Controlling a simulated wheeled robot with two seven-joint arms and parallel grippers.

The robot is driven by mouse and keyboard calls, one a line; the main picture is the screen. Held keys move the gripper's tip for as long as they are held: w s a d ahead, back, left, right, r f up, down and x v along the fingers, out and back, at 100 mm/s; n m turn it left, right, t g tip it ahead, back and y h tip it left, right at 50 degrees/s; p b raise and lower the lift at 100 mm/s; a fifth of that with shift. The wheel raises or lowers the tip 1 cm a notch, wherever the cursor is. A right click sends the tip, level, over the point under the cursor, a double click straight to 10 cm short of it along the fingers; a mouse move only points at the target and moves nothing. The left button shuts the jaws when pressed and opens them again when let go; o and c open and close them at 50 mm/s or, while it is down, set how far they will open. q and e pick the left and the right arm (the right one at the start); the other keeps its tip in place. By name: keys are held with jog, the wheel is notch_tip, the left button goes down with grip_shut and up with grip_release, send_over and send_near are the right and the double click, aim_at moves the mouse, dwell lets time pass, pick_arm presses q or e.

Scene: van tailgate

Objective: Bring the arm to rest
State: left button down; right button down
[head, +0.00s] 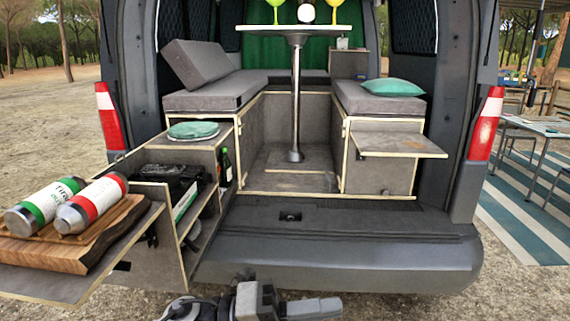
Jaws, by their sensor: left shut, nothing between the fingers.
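My left gripper (312,307) shows at the bottom middle of the head view, in front of the van's rear bumper and low over the gravel. Its arm comes in from the left along the lower edge, and part of it is cut off by the picture edge. The fingers point to the right, are shut and hold nothing. It looks apart from the bumper (340,265). My right gripper is not in view.
A pull-out kitchen drawer (160,225) stands out at the left. Its shelf bears a wooden board (75,256) with two cans (92,204). A small side shelf (400,144) juts out at the right. The gravel right of the gripper is clear.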

pick_arm(q)
jog(key=w+a+f+n+t+y, duration=0.1)
jog(key=a+f+n+t+y, duration=0.55)
jog(key=n, duration=0.65)
jog(key=w+a+f+n+t+y, duration=0.1)
jog(key=a+f+n+t+y, duration=0.3)
jog(key=n+t, duration=0.75)
jog(key=s+a+f+n+g+y, duration=0.3)
jog(key=s+a+f+n, duration=0.1)
jog(key=s+f+n, duration=0.1)
jog(key=s+a+f+n+g+y, duration=0.3)
jog(key=s+f+n, duration=0.3)
jog(key=f, duration=0.4)
jog(key=shift+s+a+f+g, duration=0.3)
jog(key=shift+s+a+g, duration=0.15)
jog(key=shift+a+g, duration=0.4)
